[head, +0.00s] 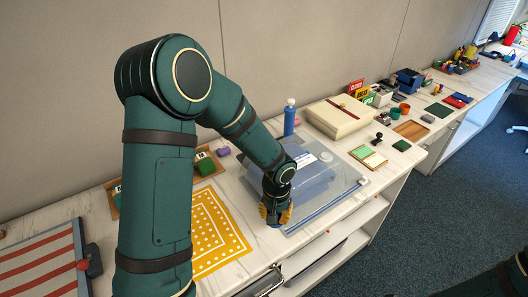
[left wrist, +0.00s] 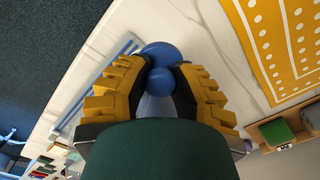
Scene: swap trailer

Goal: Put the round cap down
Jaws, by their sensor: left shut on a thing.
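The round cap is a blue disc with a smaller round knob (left wrist: 160,55). In the left wrist view it sits between the two yellow-padded fingers of my left gripper (left wrist: 161,74), which is shut on it. In the head view my left gripper (head: 277,212) points down at the front of the worktop, between the yellow dotted mat (head: 205,235) and the blue-grey see-through case (head: 330,190). The cap is mostly hidden there by the fingers. I cannot tell whether it touches the worktop. My right gripper is out of view.
A blue bottle (head: 289,120) stands behind the case, and a cream box (head: 340,117) is further back. A red-striped board (head: 40,262) lies at the left. Bare white worktop (head: 262,240) shows in a strip between mat and case, near the front edge.

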